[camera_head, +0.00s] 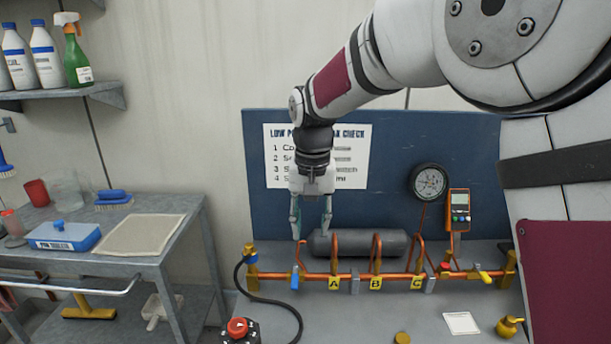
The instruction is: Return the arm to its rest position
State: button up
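My arm reaches in from the upper right, and my gripper (311,230) points down in front of the blue board (390,135). Its two fingers are spread apart, with nothing seen between them. The fingertips hang above the left part of the copper pipe rig (345,277), near the left end of the grey cylinder (372,243). I cannot tell the exact gap between the fingertips and the pipes. My wrist and arm hide part of the check sheet (349,152).
A pressure gauge (429,182) and an orange meter (459,210) stand right of the cylinder. A metal cart (185,208) stands left. A white card (461,323) and brass fitting (509,327) lie front right.

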jog(key=s+d+r+t+p, duration=0.1)
jog(key=s+d+r, duration=0.4)
jog(key=s+d, duration=0.25)
jog(key=s+d+r+t, duration=0.1)
jog(key=s+d+r, duration=0.5)
jog(key=s, duration=0.2)
jog(key=s+d+f+t, duration=0.1)
jog(key=s+d, duration=0.2)
jog(key=s, duration=0.5)
jog(key=s+d+f+p, duration=0.1)
jog(key=s+d+f, duration=0.1)
jog(key=s, duration=0.6)
jog(key=shift+d+t, duration=0.4)
jog(key=shift+d, duration=0.1)
